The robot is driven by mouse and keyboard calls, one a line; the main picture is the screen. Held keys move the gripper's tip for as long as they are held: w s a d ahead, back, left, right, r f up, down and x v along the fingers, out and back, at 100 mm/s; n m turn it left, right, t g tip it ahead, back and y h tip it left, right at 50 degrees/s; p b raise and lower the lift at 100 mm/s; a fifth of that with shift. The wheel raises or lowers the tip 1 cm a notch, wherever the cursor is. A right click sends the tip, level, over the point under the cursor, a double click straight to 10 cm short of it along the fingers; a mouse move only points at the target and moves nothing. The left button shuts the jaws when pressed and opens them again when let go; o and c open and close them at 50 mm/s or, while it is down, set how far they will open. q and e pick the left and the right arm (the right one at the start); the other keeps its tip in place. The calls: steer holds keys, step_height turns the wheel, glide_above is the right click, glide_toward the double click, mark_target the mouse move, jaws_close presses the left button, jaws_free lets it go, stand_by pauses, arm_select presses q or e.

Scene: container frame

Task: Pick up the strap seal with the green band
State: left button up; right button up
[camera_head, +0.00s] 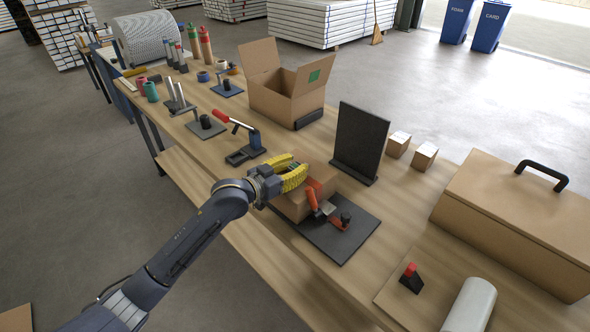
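My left gripper (297,167), with yellow ribbed fingers, is over the brown box on the dark mat. A small green patch (294,165) shows between its fingers; this may be the green band of a strap seal, but the seal's shape is hidden. The fingers stand a little apart, and I cannot tell whether they grip it. The brown box (294,207) is partly covered by the gripper. An orange-red tool (314,192) with a black-and-metal end sits against the box's right side. My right gripper is not in view.
The dark mat (325,240) lies under the box. A black upright panel (359,142) stands behind it. An open carton (283,100), a red-handled tool (240,125) and small boxes (424,156) stand farther back. A large lidded case (520,215) is at right.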

arm_select(q)
jaws_close()
stand_by(0.3)
